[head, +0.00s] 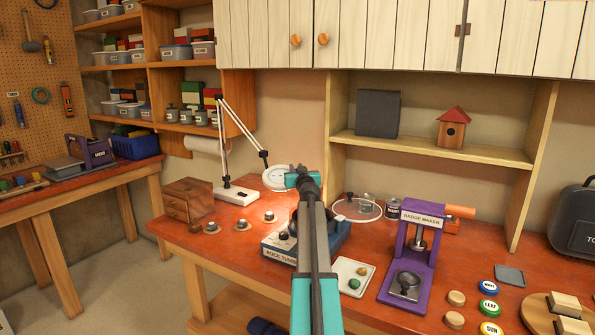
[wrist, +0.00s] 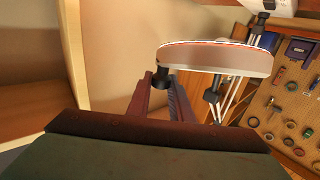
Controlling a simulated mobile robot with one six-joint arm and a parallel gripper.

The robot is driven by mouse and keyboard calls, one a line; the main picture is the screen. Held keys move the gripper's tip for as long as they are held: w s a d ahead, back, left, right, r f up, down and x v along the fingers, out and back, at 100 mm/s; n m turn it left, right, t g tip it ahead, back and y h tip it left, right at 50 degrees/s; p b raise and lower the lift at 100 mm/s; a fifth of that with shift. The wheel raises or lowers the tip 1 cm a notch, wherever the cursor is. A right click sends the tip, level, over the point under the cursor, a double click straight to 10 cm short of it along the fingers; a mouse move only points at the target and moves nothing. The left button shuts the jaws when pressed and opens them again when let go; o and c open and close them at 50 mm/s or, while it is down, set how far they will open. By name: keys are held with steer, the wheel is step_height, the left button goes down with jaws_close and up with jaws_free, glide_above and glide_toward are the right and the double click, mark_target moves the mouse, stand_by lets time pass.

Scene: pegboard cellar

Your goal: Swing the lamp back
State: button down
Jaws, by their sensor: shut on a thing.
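The lamp is a white jointed desk lamp with a round head (head: 276,179) and a white base (head: 236,194) on the red worktop. Its arm rises from the base, bends at the top and comes down to the head. My gripper (head: 293,180) is at the right side of the head. In the wrist view the pale lamp head (wrist: 215,60) is just beyond my gripper (wrist: 163,82). My gripper is shut on a small black knob (wrist: 160,77) at the head's rim. The fingertips' far side is hidden.
The rock tumbler (head: 283,248) and a white tray (head: 350,276) stand below my arm. The purple badge maker (head: 411,245) is to the right. A wooden drawer box (head: 188,200) stands left of the lamp base. Small stones on discs lie in front of it.

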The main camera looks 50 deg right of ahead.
steer(key=shift+s+d+f, duration=0.2)
steer(key=shift+s+f, duration=0.1)
steer(key=shift+f, duration=0.35)
steer(key=c, duration=1.6)
jaws_free()
steer(key=shift+d, duration=0.15)
steer(key=shift+w+r, duration=0.1)
steer(key=shift+w, duration=0.15)
steer(key=shift+w, duration=0.15)
steer(key=shift+r, duration=0.1)
steer(key=shift+s+a, duration=0.2)
steer(key=shift+b+v, duration=0.85)
steer(key=shift+v, duration=2.75)
